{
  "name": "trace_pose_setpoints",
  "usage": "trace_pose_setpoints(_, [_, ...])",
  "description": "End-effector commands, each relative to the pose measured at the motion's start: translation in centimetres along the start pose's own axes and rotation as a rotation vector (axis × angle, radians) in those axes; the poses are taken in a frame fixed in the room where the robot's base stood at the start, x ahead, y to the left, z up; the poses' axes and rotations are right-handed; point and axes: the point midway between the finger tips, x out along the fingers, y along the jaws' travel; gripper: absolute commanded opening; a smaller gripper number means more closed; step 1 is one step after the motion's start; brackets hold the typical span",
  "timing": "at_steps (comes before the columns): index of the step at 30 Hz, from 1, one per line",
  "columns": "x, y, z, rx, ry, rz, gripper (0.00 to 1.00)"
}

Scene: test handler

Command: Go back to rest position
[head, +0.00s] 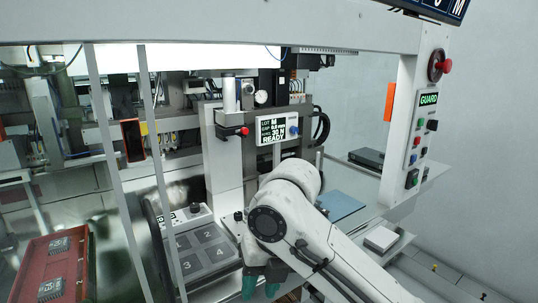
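My white arm reaches in from the lower right across the front of the machine. My gripper (260,287) points down near the bottom edge, just right of the numbered plate. Its two teal fingers show a gap between them, and I see nothing held there. The arm hides part of the machine bed behind it.
A grey plate (207,265) with numbered squares lies left of my gripper. A red tray (45,240) with dark chips is at far left, behind clear guard panels. A white post carries a READY display (279,128). A control panel (427,125) reading GUARD stands right.

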Motion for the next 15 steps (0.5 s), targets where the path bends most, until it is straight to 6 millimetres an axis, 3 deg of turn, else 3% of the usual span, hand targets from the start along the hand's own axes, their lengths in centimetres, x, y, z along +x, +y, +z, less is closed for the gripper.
trace_pose_setpoints(8, [6.2, -0.4, -2.7, 0.623, -0.038, 0.207, 0.35])
trace_pose_setpoints(15, [12.3, -4.2, -7.2, 1.321, -0.007, 0.331, 0.35])
